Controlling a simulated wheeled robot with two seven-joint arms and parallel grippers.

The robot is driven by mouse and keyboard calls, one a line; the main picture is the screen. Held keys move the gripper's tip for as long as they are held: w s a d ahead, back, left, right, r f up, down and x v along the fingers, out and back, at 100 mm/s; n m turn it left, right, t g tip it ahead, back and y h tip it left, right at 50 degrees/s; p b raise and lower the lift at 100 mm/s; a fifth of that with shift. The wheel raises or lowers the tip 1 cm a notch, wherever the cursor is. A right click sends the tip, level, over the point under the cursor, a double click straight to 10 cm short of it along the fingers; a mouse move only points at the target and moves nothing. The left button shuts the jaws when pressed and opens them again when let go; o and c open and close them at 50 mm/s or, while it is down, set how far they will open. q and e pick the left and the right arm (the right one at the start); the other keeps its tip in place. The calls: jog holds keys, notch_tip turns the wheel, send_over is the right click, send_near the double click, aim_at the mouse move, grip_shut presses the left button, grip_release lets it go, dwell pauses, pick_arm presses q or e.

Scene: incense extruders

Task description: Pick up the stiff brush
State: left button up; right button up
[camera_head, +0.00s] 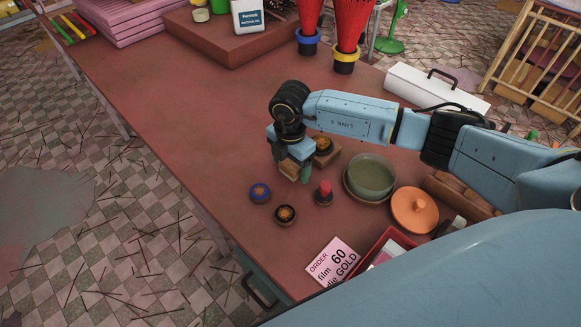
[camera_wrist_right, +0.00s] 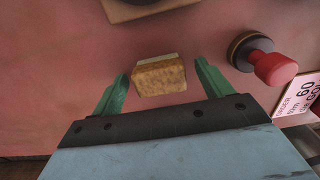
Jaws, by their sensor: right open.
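The stiff brush appears to be the small tan block with a rough, bristly face (camera_wrist_right: 158,79). In the head view a brown part of it (camera_head: 289,170) shows beneath my right gripper (camera_head: 291,166), which partly hides it. In the right wrist view the block lies between the two green fingertips of my right gripper (camera_wrist_right: 162,82), with a gap on each side. The gripper is open and holds nothing. My left gripper is not in view.
A red-handled stamp (camera_head: 324,190) stands close to the right of the gripper. A green bowl (camera_head: 371,175) and orange lid (camera_head: 414,208) are to the right.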

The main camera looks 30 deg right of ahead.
aim_at(290, 163)
jog(key=c, duration=1.1)
jog(key=shift+r, duration=0.1)
notch_tip(290, 163, up, 10)
